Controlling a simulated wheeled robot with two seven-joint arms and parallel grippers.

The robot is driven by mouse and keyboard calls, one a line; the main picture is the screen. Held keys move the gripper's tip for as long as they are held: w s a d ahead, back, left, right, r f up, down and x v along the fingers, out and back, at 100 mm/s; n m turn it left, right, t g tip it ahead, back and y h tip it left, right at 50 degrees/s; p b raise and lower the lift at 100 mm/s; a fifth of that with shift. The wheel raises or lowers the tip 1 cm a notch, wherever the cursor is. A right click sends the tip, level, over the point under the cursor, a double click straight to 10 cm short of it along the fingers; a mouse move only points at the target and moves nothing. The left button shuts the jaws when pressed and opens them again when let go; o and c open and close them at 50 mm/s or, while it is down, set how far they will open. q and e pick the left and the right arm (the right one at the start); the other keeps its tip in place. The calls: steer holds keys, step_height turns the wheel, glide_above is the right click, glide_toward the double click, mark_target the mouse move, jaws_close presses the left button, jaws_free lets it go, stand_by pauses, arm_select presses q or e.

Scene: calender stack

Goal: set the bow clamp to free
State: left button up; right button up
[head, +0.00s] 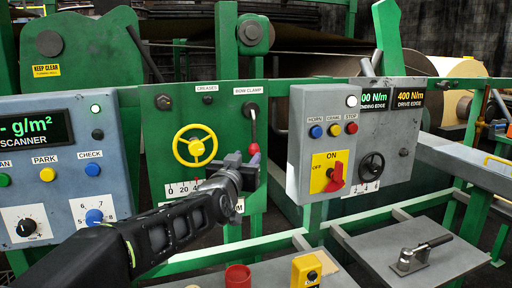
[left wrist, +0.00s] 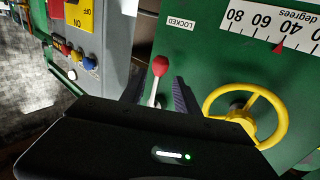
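The bow clamp lever is on the green panel under the BOW CLAMP label (head: 248,90). It hangs from a pivot, and its red knob (head: 254,148) points down. In the left wrist view the red knob (left wrist: 160,66) and pale shaft (left wrist: 153,92) show between my fingers. A LOCKED label (left wrist: 181,22) lies just beyond the knob there. My left gripper (head: 244,160) is at the knob in the head view. In the left wrist view it is open (left wrist: 158,84), with visible gaps on both sides of the lever. No FREE label is readable. My right gripper is out of view.
A yellow handwheel (head: 195,146) is close left of the lever. A grey switch box (head: 325,140) stands out close to the right. A degree scale (left wrist: 275,28) is on the same panel.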

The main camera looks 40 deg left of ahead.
mark_target(253, 151)
arm_select(q)
steer(key=shift+p+x, duration=1.2)
steer(key=shift+x, duration=2.75)
steer(key=shift+c, duration=0.5)
jaws_close()
